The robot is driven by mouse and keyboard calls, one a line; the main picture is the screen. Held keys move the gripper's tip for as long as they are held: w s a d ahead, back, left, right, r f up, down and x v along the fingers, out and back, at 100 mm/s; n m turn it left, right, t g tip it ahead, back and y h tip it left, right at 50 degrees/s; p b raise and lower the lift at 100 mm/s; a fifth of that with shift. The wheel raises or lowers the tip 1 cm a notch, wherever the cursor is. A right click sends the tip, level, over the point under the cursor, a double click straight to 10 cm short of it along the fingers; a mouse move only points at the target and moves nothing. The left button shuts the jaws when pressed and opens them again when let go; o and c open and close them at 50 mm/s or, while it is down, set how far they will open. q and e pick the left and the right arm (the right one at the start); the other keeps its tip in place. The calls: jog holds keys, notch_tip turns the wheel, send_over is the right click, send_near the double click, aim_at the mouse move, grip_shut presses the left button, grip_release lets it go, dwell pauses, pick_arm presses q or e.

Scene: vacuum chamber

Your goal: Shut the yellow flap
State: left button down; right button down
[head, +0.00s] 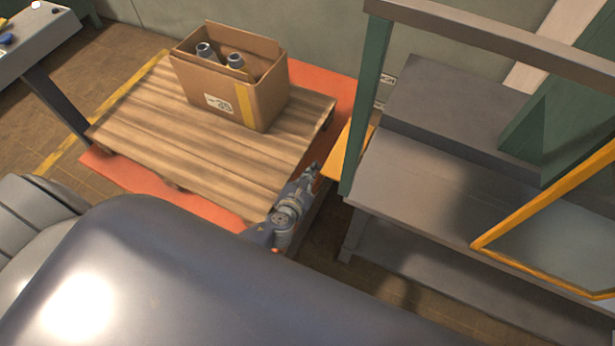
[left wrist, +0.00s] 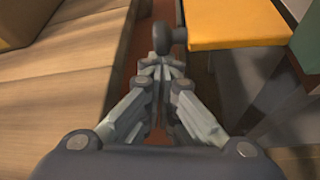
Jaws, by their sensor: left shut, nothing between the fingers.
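The yellow flap (head: 335,166) shows as a small yellow-orange panel beside the green post, standing out toward the wooden pallet. In the left wrist view the flap (left wrist: 235,22) is a flat yellow panel at the upper right, with a grey rounded knob at its left edge. My left gripper (head: 314,169) is shut and empty, just left of the flap. In the left wrist view the fingertips (left wrist: 164,62) are together just below the knob; I cannot tell whether they touch it. The post hides part of the flap in the head view. My right gripper is not in view.
A cardboard box (head: 232,88) with grey cylinders stands on a wooden pallet (head: 140,125) over an orange floor area. A green post (head: 366,105) and grey bench (head: 440,190) stand right of the flap. A yellow-framed clear panel (head: 540,220) is farther right.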

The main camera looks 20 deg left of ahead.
pick_arm(q)
jog(key=shift+w+r+p, duration=0.1)
jog(key=shift+r+p, duration=0.2)
jog(key=shift+r, duration=0.05)
jog(key=r+m+y+p, duration=0.1)
jog(key=r+m+p, duration=0.1)
jog(key=d+r+m+t+y+p, duration=0.1)
jog(key=r+m+y+p, duration=0.1)
jog(key=r+p, duration=0.1)
jog(key=d+r+m+y+p, duration=0.1)
jog(key=r+m+p, duration=0.1)
jog(key=r, duration=0.1)
jog(key=shift+r+t+y, duration=0.2)
jog(key=shift+t+y, duration=0.1)
jog(key=shift+d+r+m+t+y+p, duration=0.25)
jog(key=shift+d+r+m+y+p, duration=0.15)
jog(key=shift+d+r+m, duration=0.45)
jog(key=shift+d+r+m+t+y+p, duration=0.35)
jog(key=shift+d+r+m, duration=0.25)
jog(key=shift+d, duration=0.45)
jog(key=shift+s, duration=0.2)
